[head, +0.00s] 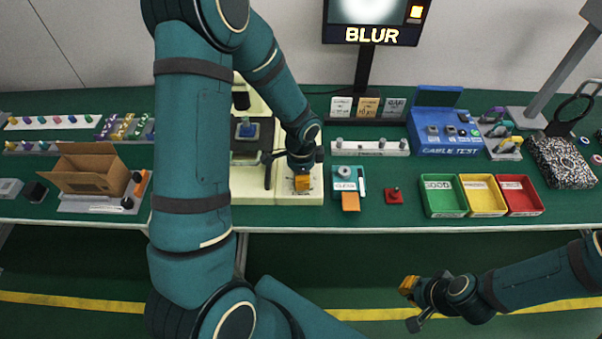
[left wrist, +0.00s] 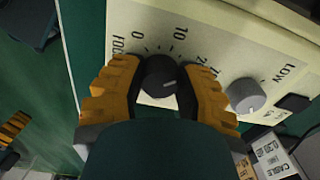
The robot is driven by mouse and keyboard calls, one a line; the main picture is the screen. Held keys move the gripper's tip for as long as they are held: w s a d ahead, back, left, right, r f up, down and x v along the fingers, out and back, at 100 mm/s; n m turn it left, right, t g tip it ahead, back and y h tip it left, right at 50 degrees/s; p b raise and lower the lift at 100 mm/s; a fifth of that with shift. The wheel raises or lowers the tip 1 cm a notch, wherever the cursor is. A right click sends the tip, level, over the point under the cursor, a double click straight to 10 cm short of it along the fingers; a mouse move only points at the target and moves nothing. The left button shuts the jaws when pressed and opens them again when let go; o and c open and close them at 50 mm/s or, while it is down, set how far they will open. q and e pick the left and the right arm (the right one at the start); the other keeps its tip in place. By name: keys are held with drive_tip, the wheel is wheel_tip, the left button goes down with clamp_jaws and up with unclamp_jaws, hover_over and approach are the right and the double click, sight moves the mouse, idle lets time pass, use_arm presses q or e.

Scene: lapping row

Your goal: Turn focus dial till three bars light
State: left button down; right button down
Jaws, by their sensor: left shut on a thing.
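The dark focus dial (left wrist: 160,76) sits on a cream panel (left wrist: 215,30) with a printed scale, partly cut-off lettering and the numbers 0 and 10 readable. A short light mark on the dial points to the right in the left wrist view. My left gripper (left wrist: 158,90) has its orange fingers closed on both sides of the dial; in the head view the gripper (head: 302,182) hides it. The monitor (head: 372,20) reads BLUR below a hazy grey picture, with one orange lit block at its right; its top is cut off. My right gripper (head: 411,304) is open and empty before the bench.
A grey knob (left wrist: 245,95) marked LOW and a black button (left wrist: 293,103) are beside the dial. On the bench (head: 330,220) are a cardboard box (head: 88,180), a red block (head: 394,197), green (head: 442,212), yellow (head: 486,212) and red (head: 523,212) bins, and a blue tester (head: 440,150).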

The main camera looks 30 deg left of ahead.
use_arm(q)
drive_tip(key=shift+s+m+p, duration=0.1)
drive_tip(key=shift+m+p, duration=0.2)
drive_tip(key=shift+m, duration=0.7)
drive_tip(key=c, duration=0.6)
unclamp_jaws()
drive_tip(key=shift+o, duration=0.2)
drive_tip(key=shift+r, duration=0.5)
wheel_tip(320, 180, up, 11)
